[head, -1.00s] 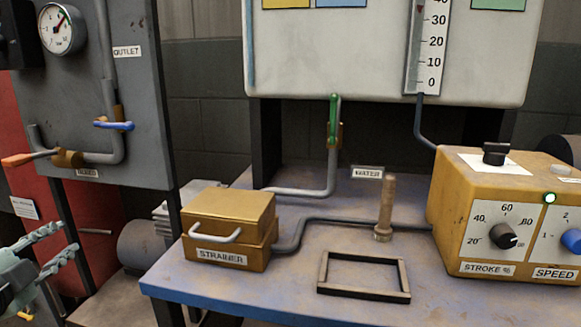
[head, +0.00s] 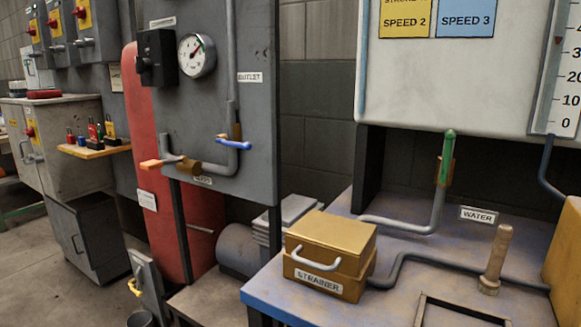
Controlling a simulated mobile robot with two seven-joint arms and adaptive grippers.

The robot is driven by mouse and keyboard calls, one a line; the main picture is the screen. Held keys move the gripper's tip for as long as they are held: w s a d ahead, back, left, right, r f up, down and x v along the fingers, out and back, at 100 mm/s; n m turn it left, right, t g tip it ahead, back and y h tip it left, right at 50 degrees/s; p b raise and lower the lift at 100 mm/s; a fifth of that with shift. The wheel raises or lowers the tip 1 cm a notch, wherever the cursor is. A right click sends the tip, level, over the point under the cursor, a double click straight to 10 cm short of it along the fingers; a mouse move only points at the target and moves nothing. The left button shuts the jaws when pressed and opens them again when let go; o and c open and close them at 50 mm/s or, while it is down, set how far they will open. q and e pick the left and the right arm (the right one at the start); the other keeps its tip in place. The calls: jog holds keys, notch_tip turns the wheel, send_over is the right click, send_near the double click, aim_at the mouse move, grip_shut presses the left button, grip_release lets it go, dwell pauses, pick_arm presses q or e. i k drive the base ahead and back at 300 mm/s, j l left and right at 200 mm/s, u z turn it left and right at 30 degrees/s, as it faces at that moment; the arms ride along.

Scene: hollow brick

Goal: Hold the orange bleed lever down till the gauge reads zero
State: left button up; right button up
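The orange bleed lever (head: 160,162) sticks out to the left from a brass valve on the low pipe of the grey panel (head: 255,110). It lies close to level, with its orange end toward the left. The round white gauge (head: 196,56) is higher on the same panel. Its needle points to the upper right; the numbers are too small to read. Neither of my grippers shows in this view, and nothing touches the lever.
A blue-handled valve (head: 233,144) sits right of the lever. A red cylinder (head: 150,110) stands behind the panel. The blue-edged bench (head: 265,290) with the strainer box (head: 328,255) is at the lower right. Open floor (head: 30,280) lies at the left.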

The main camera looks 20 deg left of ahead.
aim_at(154, 165)
jog(key=u, duration=1.45)
